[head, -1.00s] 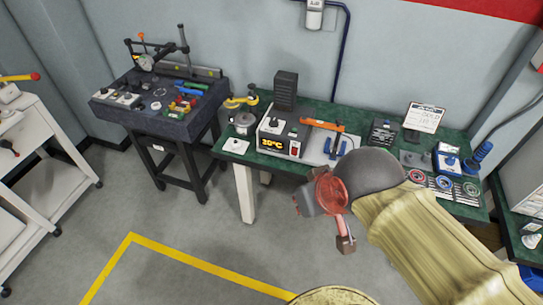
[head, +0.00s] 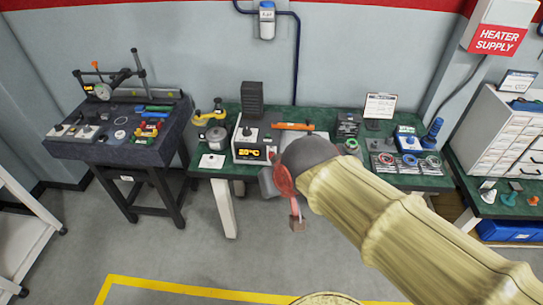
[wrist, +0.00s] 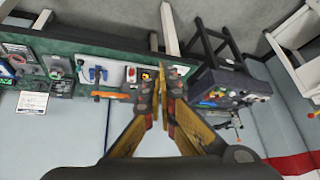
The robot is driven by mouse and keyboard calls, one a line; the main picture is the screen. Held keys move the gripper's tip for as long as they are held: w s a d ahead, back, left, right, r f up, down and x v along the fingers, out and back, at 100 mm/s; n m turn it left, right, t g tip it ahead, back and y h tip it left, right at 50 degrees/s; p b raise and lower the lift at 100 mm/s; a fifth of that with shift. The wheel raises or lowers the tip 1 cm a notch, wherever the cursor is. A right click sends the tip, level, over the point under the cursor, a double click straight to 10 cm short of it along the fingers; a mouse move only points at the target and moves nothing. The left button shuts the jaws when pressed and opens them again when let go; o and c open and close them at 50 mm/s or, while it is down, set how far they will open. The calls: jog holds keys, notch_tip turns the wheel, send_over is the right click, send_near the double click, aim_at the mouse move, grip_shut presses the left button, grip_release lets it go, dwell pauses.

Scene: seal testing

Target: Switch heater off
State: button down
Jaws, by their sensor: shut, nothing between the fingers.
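A white box with a red "HEATER SUPPLY" label (head: 498,40) is on the wall at the upper right in the head view. Its switch, if any, cannot be made out. A control box with a lit orange temperature display (head: 250,153) stands on the green bench; its display also shows in the wrist view (wrist: 146,75), beside a small red part. My gripper (head: 297,222) is in front of the bench edge, apart from both boxes. In the wrist view its fingers (wrist: 160,78) are together and empty.
The green bench (head: 228,172) holds a pot (head: 214,137), a dark finned block (head: 252,104) and several tools. A dark table (head: 70,150) with gauges stands at left. A drawer cabinet (head: 512,135) is at right. The grey floor in front is clear.

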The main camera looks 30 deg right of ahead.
jog(key=w+d+f+m+t, duration=0.1)
jog(key=w+d+f+m, duration=0.3)
jog(key=w, duration=0.4)
jog(key=w+d+f+m+t, duration=0.2)
jog(key=w+d+f+m, duration=0.15)
jog(key=w+f, duration=0.45)
jog(key=w+d+f+m+t, duration=0.1)
jog(key=w+d+f+m, duration=0.3)
jog(key=w, duration=0.5)
notch_tip(320, 180, down, 17)
jog(key=w+d+m+t+y, duration=0.1)
jog(key=m+t, duration=0.2)
jog(key=m, duration=0.3)
jog(key=shift+d+t+y, duration=0.3)
jog(key=shift+y, duration=0.1)
jog(key=shift+w+r, duration=0.1)
jog(key=shift+w, duration=0.05)
jog(key=shift+w+d+r+b, duration=0.25)
jog(key=shift+w+d, duration=0.55)
jog(key=shift+w, duration=0.4)
jog(key=shift+w+d+r+b, duration=0.1)
jog(key=shift+w+d+b, duration=0.2)
jog(key=shift+w+d, duration=0.7)
jog(key=shift+w+d+r+b, duration=0.25)
jog(key=shift+w+d, duration=0.4)
jog(key=shift+w, duration=0.7)
jog(key=shift+w, duration=0.1)
